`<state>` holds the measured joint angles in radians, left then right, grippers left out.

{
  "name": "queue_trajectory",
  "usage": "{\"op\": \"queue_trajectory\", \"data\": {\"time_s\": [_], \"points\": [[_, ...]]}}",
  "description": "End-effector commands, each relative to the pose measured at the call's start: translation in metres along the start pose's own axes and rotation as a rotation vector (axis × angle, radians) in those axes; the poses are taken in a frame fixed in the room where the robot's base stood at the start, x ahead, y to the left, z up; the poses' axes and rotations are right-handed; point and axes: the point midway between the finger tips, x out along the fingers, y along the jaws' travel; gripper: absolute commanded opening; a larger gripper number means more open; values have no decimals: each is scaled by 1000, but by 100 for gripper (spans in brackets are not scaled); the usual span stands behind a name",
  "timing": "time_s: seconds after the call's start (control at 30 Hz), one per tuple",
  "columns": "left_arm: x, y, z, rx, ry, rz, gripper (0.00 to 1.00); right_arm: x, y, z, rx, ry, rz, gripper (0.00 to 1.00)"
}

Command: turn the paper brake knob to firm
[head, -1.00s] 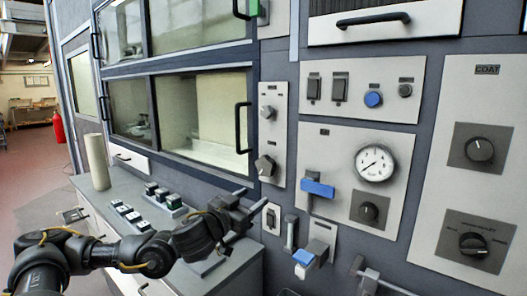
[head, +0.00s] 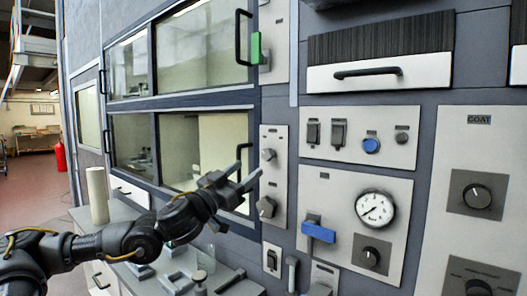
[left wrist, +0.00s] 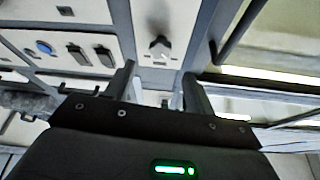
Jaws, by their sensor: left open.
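A narrow pale plate (head: 273,186) carries an upper knob (head: 268,155) and a lower knob (head: 266,206). Another dark knob (head: 371,257) sits below the gauge, and a large dark knob (head: 477,196) is on the COAT panel. The small labels are unreadable, so I cannot tell which knob is the paper brake. My left gripper (head: 248,168) is open and empty, just left of the upper knob in the head view. In the left wrist view, a knob (left wrist: 160,46), apparently the upper one, shows just beyond the open fingers (left wrist: 160,72), apart from them. My right gripper is not in view.
A door handle (head: 241,158) stands close behind my left gripper. A gauge (head: 375,209) and a blue lever (head: 318,232) are to the right. Switches and a blue button (head: 371,145) sit above. The bench below holds a pale cylinder (head: 97,194).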

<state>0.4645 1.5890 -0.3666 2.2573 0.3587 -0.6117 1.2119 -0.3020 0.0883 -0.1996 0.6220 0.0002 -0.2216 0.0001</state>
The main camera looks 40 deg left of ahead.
Motion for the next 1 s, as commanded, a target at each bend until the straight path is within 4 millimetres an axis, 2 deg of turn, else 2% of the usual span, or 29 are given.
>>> {"op": "queue_trajectory", "data": {"time_s": [0.03,0.2,0.5,0.7,0.93,1.0], "points": [[9,-3,-6,-7,5,-4,55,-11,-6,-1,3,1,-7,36],[32,-1,-6,-7,3,-2,55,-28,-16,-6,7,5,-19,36],[71,-1,-3,-1,1,-2,55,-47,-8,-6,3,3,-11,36],[79,0,0,1,0,-1,55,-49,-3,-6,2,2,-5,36],[79,0,0,1,-1,-1,55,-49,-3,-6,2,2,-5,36],[79,0,0,1,-1,-1,47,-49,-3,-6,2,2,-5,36]]}}
